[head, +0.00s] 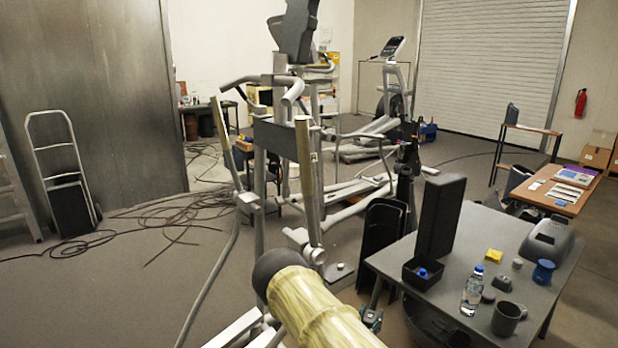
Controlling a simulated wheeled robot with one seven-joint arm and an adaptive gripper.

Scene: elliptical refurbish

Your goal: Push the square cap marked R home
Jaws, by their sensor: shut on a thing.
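I cannot make out the square cap marked R in the head view; any mark is too small to read. A grey elliptical trainer (313,190) stands upright in the middle, with tan-sleeved handle bars and a dark console on top.
A grey table (500,262) at right holds a tall black block (440,217), a water bottle (472,290), a dark mug (507,318) and a yellow item (494,255). Cables (165,215) cover the floor at left.

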